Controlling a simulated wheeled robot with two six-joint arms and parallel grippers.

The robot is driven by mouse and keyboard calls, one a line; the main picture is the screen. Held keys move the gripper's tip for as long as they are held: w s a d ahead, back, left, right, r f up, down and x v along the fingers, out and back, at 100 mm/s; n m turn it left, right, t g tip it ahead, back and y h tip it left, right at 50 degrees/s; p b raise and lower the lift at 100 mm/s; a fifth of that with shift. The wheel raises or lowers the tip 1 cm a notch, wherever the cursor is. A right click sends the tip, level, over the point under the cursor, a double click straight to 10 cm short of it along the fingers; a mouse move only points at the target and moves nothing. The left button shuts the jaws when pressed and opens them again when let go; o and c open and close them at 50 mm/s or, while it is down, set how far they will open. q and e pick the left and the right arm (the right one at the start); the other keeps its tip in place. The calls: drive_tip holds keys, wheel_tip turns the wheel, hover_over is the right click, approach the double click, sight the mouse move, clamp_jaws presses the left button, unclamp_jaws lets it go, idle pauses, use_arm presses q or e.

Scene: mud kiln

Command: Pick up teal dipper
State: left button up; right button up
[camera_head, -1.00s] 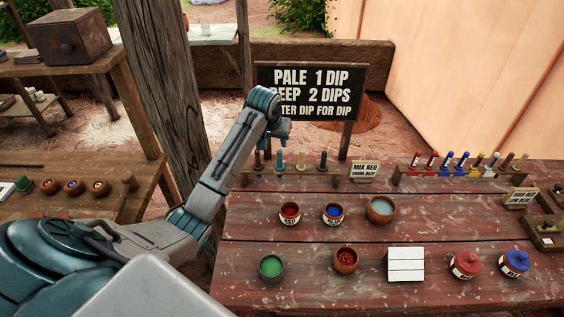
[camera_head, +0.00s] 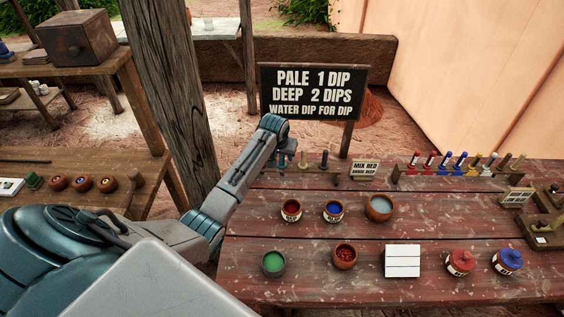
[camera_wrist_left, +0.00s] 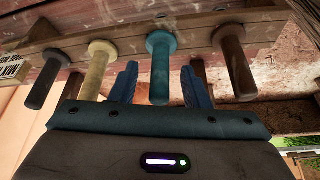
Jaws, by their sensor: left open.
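The teal dipper (camera_wrist_left: 161,75) stands in a wooden rack (camera_wrist_left: 128,45) and shows in the left wrist view, its handle between my left gripper's two blue fingers. My left gripper (camera_wrist_left: 160,75) is open, with a gap on each side of the handle; it is not closed on it. In the head view my left gripper (camera_head: 284,158) is at the rack's left end, and the arm and gripper largely hide the teal dipper there. My right gripper is not in view.
A cream dipper (camera_wrist_left: 97,68) and a dark brown dipper (camera_wrist_left: 234,62) stand close on either side. A small "mix red" sign (camera_head: 364,169) is right of the rack. Pots, including a green one (camera_head: 273,262), stand in front on the table (camera_head: 310,285).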

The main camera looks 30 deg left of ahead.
use_arm(q)
clamp_jaws()
drive_tip(key=shift+r, duration=0.15)
drive_tip(key=shift+r, duration=0.35)
wheel_tip(320, 180, up, 8)
drive_tip(key=b, duration=0.3)
drive_tip(key=shift+r, duration=0.55)
drive_tip(key=shift+r+p, duration=0.1)
drive_tip(key=shift+p, duration=0.2)
